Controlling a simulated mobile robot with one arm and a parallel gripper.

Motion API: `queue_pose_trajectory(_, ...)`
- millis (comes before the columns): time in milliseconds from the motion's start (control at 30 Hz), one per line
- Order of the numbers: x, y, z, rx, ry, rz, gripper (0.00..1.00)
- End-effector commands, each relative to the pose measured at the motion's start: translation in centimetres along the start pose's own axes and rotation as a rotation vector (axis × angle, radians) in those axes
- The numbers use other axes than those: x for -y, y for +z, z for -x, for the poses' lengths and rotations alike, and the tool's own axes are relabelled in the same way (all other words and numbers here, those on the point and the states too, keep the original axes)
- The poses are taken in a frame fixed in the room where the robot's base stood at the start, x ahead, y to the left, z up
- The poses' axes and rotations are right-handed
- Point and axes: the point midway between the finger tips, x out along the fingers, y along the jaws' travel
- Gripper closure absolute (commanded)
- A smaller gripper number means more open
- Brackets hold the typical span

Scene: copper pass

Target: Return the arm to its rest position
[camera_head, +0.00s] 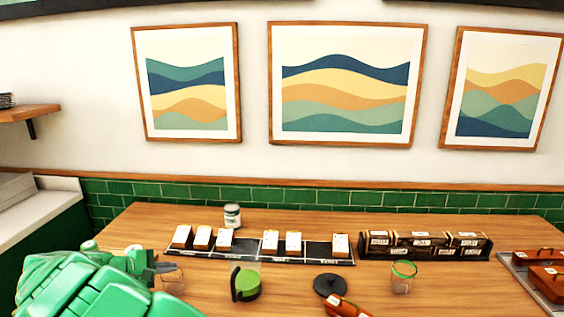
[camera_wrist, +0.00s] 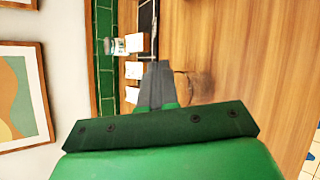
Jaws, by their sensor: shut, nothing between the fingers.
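My green arm reaches in from the lower left of the head view. My gripper (camera_head: 153,268) is above the left part of the wooden table (camera_head: 300,222). In the wrist view the two dark fingers of my gripper (camera_wrist: 158,68) lie together, shut, with nothing held. A clear glass (camera_head: 173,281) stands just beside the fingertips in the head view. It also shows close to the fingers in the wrist view (camera_wrist: 195,88). I cannot tell whether the fingers touch it.
Brown boxes (camera_head: 548,278) sit at right. Bare wood lies between items.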

Motion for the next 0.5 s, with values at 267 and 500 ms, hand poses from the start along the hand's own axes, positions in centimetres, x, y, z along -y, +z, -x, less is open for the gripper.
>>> queue_pose_trajectory(267, -3.2, 10.6, -5.2, 0.089, -0.207, -0.384, 1.00)
queue_pose_trajectory(500, -3.0, 20.1, -8.5, 0.193, -0.352, -0.588, 1.00)
